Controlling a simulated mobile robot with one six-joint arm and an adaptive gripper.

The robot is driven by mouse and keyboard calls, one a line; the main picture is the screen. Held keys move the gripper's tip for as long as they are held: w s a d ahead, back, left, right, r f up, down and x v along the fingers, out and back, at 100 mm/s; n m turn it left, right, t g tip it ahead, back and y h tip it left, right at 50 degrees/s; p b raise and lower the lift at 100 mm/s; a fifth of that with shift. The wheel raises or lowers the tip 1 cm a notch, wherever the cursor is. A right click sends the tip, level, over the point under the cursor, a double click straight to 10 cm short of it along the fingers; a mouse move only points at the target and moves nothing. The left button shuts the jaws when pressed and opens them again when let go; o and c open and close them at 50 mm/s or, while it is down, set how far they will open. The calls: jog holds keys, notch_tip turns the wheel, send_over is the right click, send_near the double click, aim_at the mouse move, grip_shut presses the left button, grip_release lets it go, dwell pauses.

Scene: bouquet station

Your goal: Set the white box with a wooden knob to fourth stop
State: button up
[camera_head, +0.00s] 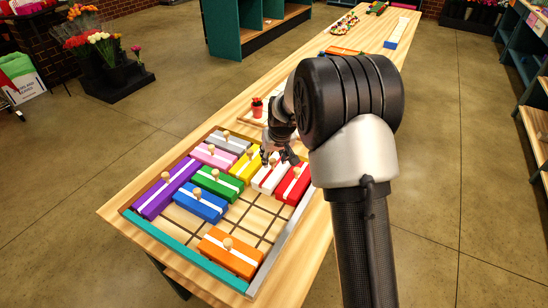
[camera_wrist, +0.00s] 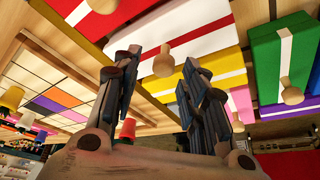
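The white box (camera_head: 268,180) has a red stripe and a round wooden knob. It lies in a shallow gridded tray (camera_head: 183,253), between a yellow box (camera_head: 246,164) and a red box (camera_head: 293,185). My gripper (camera_head: 277,157) is over the far end of the white box. In the wrist view the white box (camera_wrist: 205,37) fills the upper middle. Its knob (camera_wrist: 163,65) shows between my two spread fingers (camera_wrist: 161,58), with gaps on both sides. My gripper is open and holds nothing. Whether the fingers reach down around the knob is hard to tell.
Green (camera_head: 217,184), blue (camera_head: 200,206), purple (camera_head: 165,190), pink (camera_head: 213,155) and grey (camera_head: 230,142) boxes fill the far and left tray. An orange box (camera_head: 230,252) lies near the front. Bare cells lie in front of the white and red boxes. A red pot (camera_head: 257,108) stands beyond the tray.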

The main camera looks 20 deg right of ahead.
jog(key=v, duration=1.1)
